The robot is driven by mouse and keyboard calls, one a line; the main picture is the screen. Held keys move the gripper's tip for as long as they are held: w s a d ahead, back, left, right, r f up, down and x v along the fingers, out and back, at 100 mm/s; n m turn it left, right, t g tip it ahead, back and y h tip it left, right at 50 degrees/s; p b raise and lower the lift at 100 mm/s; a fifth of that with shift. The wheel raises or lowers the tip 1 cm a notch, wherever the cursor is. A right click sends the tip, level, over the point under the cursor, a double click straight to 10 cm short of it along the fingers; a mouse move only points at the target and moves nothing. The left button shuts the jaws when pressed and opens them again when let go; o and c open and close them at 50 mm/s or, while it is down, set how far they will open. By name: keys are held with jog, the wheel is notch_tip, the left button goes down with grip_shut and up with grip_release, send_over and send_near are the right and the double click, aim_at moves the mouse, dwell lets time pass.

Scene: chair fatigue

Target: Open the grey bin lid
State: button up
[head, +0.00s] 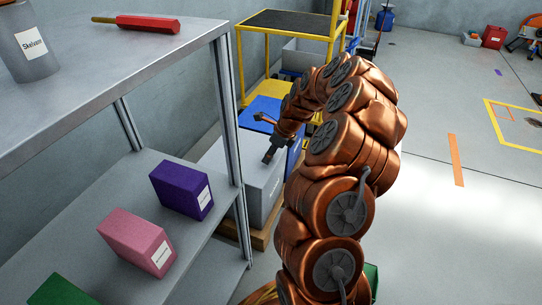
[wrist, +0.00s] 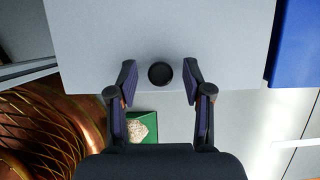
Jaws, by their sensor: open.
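The grey bin (head: 262,192) stands on the floor beside the shelf, on a brown wooden base. In the wrist view its light grey lid (wrist: 215,25) fills the upper middle, with a round black knob (wrist: 160,73) near its lower edge. My gripper (wrist: 159,76) is open, with one finger on each side of the knob and a gap on both sides. In the head view my gripper (head: 270,155) is at the top of the bin, and my arm hides part of it. The lid lies flat and looks closed.
A blue bin (head: 266,110) stands just behind and shows at the right in the wrist view (wrist: 296,40). The metal shelf (head: 95,190) with a purple box (head: 181,189) and a pink box (head: 136,243) is close on the left. Open floor (head: 440,220) lies right.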

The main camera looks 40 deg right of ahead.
jog(key=shift+c, duration=0.2)
grip_shut()
dwell(0.3)
